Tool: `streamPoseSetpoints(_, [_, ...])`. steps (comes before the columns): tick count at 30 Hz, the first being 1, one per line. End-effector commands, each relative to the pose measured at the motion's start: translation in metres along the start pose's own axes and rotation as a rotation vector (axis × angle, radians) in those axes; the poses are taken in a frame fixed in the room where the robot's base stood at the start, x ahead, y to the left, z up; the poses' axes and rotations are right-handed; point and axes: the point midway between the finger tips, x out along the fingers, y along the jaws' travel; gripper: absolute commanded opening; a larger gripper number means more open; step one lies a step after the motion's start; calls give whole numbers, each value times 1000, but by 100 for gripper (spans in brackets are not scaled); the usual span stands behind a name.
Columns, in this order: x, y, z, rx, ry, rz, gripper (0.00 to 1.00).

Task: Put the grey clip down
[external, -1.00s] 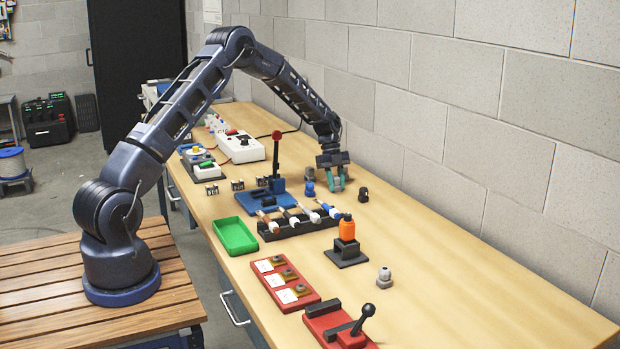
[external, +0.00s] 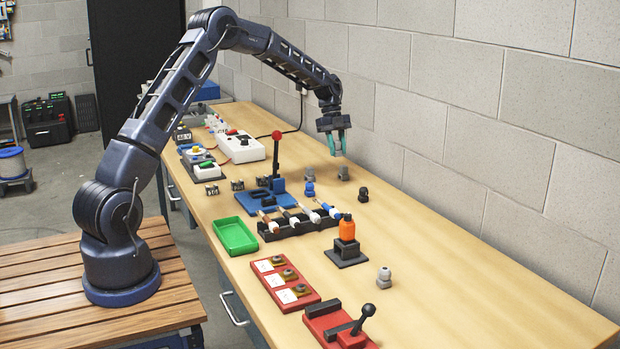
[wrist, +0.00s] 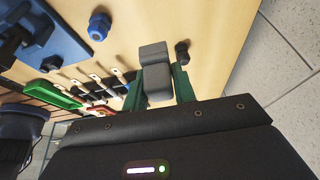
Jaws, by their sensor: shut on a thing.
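The grey clip (wrist: 154,56) shows in the wrist view as a blocky grey piece between the two green fingers. My gripper (wrist: 158,84) is shut on it. In the external view my gripper (external: 337,143) points down and hangs above the far part of the bench, clear of the top. The clip is too small to make out clearly between the fingers there.
Below my gripper on the bench (external: 440,265) stand small grey (external: 343,173), blue (external: 309,189) and black (external: 363,195) fittings. A blue lever base (external: 265,201) and a black rack (external: 300,224) lie nearer. The wall is close behind. The right side of the bench is mostly free.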

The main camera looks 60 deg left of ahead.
Motion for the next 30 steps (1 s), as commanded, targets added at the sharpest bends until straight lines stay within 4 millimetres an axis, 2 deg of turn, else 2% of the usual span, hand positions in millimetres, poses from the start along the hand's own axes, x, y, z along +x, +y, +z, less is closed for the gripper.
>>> streamPoseSetpoints(3, [-25, 0, -9, -1, -1, -2, 4])
streamPoseSetpoints(9, [-52, 0, -21, -1, -1, -1, 4])
streamPoseSetpoints(15, [-63, 0, -26, -1, 0, 0, 4])
streamPoseSetpoints(20, [-62, -1, -30, 3, 0, 3, 4])
streamPoseSetpoints(23, [-56, -7, -46, 19, 0, 9, 4])
streamPoseSetpoints(25, [-48, -14, -64, 37, 0, 16, 4])
streamPoseSetpoints(30, [-22, -32, -127, 97, -1, 42, 4])
